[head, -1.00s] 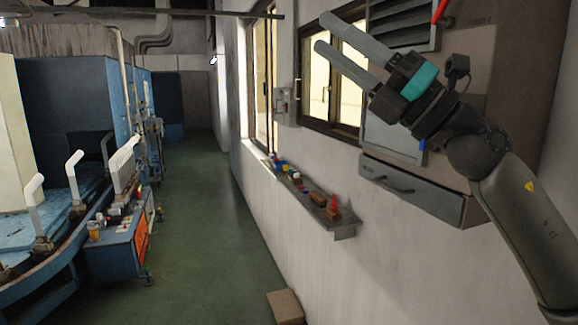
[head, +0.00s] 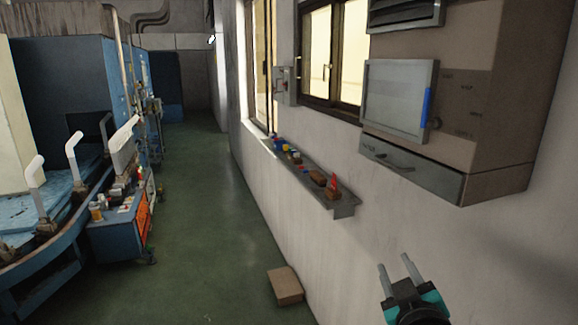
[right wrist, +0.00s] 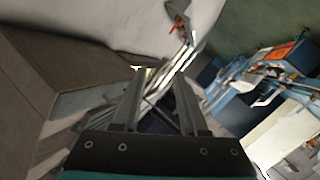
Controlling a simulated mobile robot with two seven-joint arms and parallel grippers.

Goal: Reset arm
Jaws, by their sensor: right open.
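My right gripper (head: 398,268) is low at the right of the head view, in front of the bare wall and below the wall cabinet. Its two grey fingers are apart and point up and away, with nothing between them. In the right wrist view the gripper (right wrist: 160,85) is also open and empty. My left gripper is in neither view.
The wall cabinet (head: 490,115) with its drawer (head: 410,168) juts out at the right. A wall shelf (head: 318,178) holds small items. A brown box (head: 285,286) lies on the green floor. Blue machinery with white sock forms (head: 74,158) stands at the left. The aisle (head: 190,200) is clear.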

